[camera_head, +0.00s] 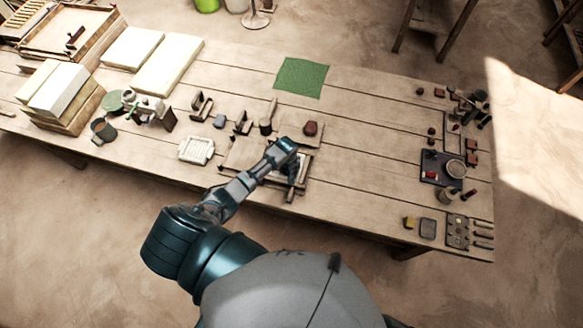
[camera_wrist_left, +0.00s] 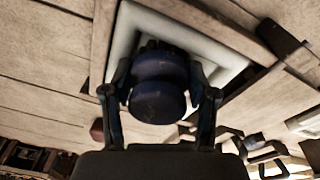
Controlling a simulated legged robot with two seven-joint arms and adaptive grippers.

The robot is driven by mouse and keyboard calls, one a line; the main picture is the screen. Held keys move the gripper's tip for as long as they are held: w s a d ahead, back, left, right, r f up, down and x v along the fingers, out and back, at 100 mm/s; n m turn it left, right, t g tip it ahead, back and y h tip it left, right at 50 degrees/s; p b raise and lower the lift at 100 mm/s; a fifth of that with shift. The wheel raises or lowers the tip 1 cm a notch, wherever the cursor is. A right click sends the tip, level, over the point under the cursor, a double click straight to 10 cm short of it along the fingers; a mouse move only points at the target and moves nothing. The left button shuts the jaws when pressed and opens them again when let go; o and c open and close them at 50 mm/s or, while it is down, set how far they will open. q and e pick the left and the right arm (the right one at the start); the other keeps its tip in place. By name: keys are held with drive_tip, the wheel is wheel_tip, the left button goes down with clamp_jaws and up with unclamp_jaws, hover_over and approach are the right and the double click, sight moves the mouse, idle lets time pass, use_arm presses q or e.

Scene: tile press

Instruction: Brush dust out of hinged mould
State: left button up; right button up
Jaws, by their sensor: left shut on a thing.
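The mould (camera_wrist_left: 243,40) shows in the left wrist view as a wooden frame around a pale square rim with a dark grey inside. In the head view the wooden mould (camera_head: 236,160) lies at the table's near edge, partly hidden by my left arm. My left gripper (camera_wrist_left: 160,74) is shut on a dark blue, rounded brush (camera_wrist_left: 158,98). The brush's dark bristle end is toward the pale rim; I cannot tell whether it touches. In the head view my left gripper (camera_head: 292,168) is over the right part of the mould. Dust cannot be made out. My right gripper is not in view.
A white grid-like tray (camera_head: 197,150) lies left of the mould. A green cloth (camera_head: 301,78) lies at the back. Small tools and a dark tray (camera_head: 441,168) fill the right end. The table between is clear.

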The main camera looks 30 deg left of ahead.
use_arm(q)
drive_tip(key=shift+s+a+f, duration=0.1)
drive_tip(key=shift+s+a, duration=0.15)
drive_tip(key=shift+a, duration=1.85)
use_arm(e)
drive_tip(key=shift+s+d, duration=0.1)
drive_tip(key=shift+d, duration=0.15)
